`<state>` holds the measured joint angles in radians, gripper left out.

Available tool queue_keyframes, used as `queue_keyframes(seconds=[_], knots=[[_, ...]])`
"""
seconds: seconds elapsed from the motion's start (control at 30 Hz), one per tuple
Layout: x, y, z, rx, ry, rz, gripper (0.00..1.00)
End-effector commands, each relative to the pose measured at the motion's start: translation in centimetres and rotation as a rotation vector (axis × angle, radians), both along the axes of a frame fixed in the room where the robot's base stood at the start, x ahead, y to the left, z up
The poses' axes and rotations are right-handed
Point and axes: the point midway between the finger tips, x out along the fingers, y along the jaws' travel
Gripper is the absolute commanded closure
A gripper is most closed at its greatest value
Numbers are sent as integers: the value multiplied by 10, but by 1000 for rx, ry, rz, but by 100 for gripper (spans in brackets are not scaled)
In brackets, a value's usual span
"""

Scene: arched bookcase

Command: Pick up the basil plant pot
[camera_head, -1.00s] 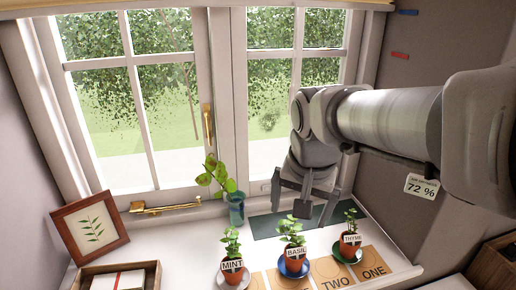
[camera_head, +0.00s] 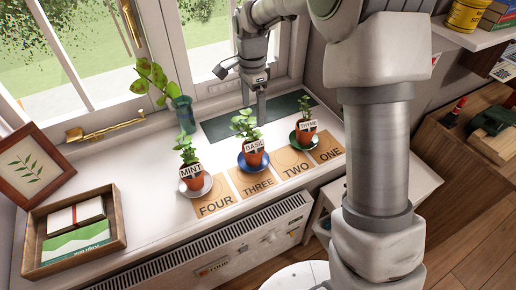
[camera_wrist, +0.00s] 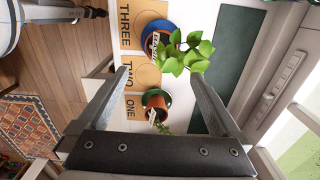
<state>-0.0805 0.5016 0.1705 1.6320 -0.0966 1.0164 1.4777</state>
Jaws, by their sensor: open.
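The basil plant pot (camera_head: 254,157) is a small terracotta pot with green leaves and a "BASIL" label. It stands upright on a blue saucer (camera_head: 242,167) on the white sill, between the mint pot (camera_head: 195,181) and the thyme pot (camera_head: 306,136). My gripper (camera_head: 261,112) is behind the basil, toward the window, pointing down. In the wrist view my gripper (camera_wrist: 160,76) has its fingers wide apart with nothing held. The basil leaves (camera_wrist: 190,52) show beyond the fingertips, partly hiding the pot. The thyme pot (camera_wrist: 153,104) shows between the fingers.
A glass vase with a sprig (camera_head: 183,112) stands left of my gripper near the window. A dark green mat (camera_head: 222,127) lies behind the pots. Numbered cards, such as "THREE" (camera_head: 256,184), lie in front. A wooden tray (camera_head: 118,232) and a leaf picture (camera_head: 33,168) are at left.

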Motion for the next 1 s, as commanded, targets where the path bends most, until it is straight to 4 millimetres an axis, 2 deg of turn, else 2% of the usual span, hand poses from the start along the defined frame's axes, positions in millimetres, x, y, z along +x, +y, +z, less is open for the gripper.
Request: queue_keyframes(seconds=[0.4, 0.5, 0.83, 1.0], knots=[[-1, 0, -87, 0, 4, 1, 0], [-1, 0, -103, 1, 4, 0, 0], [0, 0, -125, 0, 2, 1, 0], [1, 1, -150, 1, 4, 1, 0]])
